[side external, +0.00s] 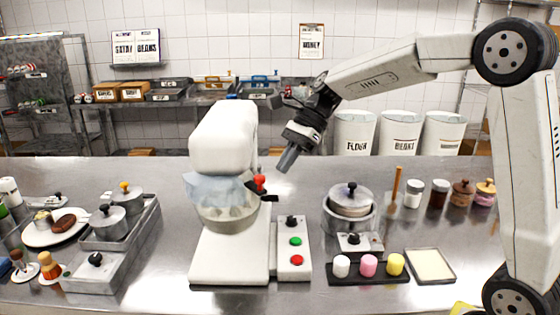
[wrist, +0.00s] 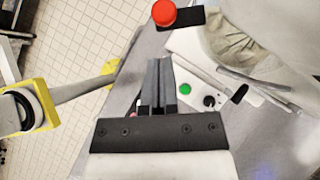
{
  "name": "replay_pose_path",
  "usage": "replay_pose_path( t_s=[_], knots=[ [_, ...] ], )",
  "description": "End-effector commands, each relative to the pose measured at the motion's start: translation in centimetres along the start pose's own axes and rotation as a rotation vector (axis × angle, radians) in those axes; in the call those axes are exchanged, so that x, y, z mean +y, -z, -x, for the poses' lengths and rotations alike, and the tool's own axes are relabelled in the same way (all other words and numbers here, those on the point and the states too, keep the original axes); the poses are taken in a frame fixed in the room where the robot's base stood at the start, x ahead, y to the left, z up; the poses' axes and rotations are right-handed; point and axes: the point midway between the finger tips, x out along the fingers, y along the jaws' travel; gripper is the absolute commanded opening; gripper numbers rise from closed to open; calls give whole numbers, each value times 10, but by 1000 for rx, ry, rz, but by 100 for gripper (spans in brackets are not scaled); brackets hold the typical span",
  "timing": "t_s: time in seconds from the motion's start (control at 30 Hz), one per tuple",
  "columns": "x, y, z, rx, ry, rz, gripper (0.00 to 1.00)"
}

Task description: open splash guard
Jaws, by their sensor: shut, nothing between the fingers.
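A white stand mixer (side external: 222,140) stands on the steel counter in the side view. A bluish see-through splash guard (side external: 205,187) sits around the top of its metal bowl (side external: 228,217), below the mixer head. A red knob (side external: 259,182) on a dark tab sticks out at the guard's right side; the red knob also shows in the wrist view (wrist: 164,13), at the top. In the wrist view the bowl (wrist: 240,50) is at the upper right. My gripper (side external: 285,162) is shut and empty, above and right of the red knob, apart from it. It also shows in the wrist view (wrist: 157,62).
A control box with green and red buttons (side external: 294,262) stands right of the mixer. A pan station (side external: 115,245) is at left.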

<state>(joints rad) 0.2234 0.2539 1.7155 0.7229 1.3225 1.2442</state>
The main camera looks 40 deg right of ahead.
Motion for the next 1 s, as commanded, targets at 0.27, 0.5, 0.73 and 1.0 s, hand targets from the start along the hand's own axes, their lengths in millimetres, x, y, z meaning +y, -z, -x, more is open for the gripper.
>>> replay_pose_path(
  t_s=[0.27, 0.5, 0.73, 1.0],
  knots=[
    [3, 6, 47, 0, 6, 1, 0],
    [6, 6, 84, 0, 5, -1, 0],
    [7, 6, 104, 0, 3, -1, 0],
    [8, 6, 108, 1, 2, 1, 0]
  ],
)
